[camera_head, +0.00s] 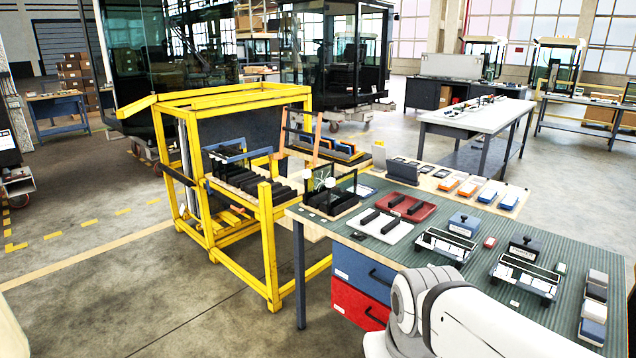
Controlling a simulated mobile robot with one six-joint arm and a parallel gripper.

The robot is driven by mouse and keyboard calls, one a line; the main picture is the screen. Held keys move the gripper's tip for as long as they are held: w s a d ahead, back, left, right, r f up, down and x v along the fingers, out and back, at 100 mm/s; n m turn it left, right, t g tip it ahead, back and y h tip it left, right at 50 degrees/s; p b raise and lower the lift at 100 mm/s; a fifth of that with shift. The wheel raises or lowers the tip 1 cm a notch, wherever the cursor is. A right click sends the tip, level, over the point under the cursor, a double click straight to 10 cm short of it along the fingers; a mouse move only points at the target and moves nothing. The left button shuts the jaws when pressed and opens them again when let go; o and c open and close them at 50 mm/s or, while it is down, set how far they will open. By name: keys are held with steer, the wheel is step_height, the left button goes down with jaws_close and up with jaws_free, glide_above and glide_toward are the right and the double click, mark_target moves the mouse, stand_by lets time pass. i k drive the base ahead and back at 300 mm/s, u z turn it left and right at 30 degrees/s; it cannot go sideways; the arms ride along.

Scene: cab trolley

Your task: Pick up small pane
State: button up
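A small upright pane (345,187) with a dark edge and see-through middle stands in a black slotted rack (330,207) at the near left corner of the workbench. White round marks or parts show by it at its left; their nature is unclear. A blue-framed piece (228,156) stands in a black rack on the yellow trolley (268,228); I cannot tell if it holds glass. My white arm shows at the bottom right, over the bench front. My gripper is outside the picture.
The workbench (465,215) has a green ribbed top holding a red tray (399,206), a white tray (381,226), two black-framed fixtures (445,245) and several small blocks. Blue and red drawers (361,272) sit below. Open floor (120,285) lies left of the trolley.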

mark_target(341, 188)
steer(key=u, duration=0.15)
steer(key=i, duration=2.75)
steer(key=z, duration=0.25)
